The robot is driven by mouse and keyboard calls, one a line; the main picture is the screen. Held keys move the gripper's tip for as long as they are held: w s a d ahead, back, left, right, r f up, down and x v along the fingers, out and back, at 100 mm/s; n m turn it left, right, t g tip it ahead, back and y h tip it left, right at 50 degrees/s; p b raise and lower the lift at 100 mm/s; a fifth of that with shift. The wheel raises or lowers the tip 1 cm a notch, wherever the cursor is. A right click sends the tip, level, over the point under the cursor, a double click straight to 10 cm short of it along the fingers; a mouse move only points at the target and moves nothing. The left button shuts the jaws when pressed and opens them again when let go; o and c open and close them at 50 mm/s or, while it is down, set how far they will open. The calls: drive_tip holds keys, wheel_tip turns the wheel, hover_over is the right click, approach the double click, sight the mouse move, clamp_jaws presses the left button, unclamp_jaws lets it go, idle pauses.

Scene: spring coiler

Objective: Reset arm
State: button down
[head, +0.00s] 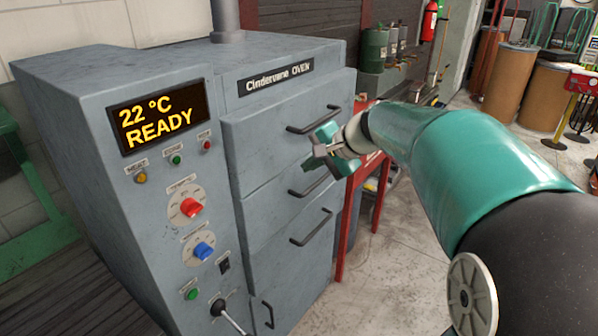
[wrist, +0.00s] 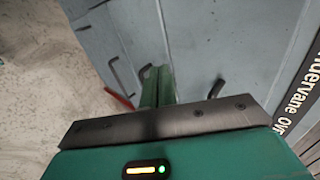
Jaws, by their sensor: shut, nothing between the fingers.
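My gripper (head: 311,167) is in front of the drawers of a grey oven in the head view. It is shut and empty, between the top drawer handle (head: 313,121) and the second handle (head: 309,181). In the wrist view the green fingers (wrist: 157,80) are together and point at the oven front (wrist: 200,45). Whether they touch the oven I cannot tell. My arm stretches in from the lower right. The oven (head: 285,75) has its drawers closed, and its display (head: 158,117) reads 22 °C READY.
The control panel has a red knob (head: 190,207), a blue knob (head: 204,250) and a lever (head: 218,307). A red table (head: 352,205) stands behind the oven's right side. Brown drums (head: 509,85) stand at the back right. The concrete floor (head: 385,285) right of the oven is clear.

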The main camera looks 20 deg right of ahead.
drive_tip(key=s+a+f+n+h, duration=0.1)
drive_tip(key=s+f+n+h, duration=0.1)
drive_tip(key=s, duration=0.6)
drive_tip(key=s+a+f+n+g+h, duration=0.1)
drive_tip(key=s+a+f+n+h, duration=0.1)
drive_tip(key=s+n, duration=0.3)
drive_tip(key=s+a+f+n+h, duration=0.1)
drive_tip(key=s+f+n, duration=0.1)
drive_tip(key=s, duration=1.1)
drive_tip(key=shift+s+a+f+n+g+h, duration=0.2)
drive_tip(key=shift+a+f+n+g+h, duration=0.15)
drive_tip(key=shift+n, duration=0.35)
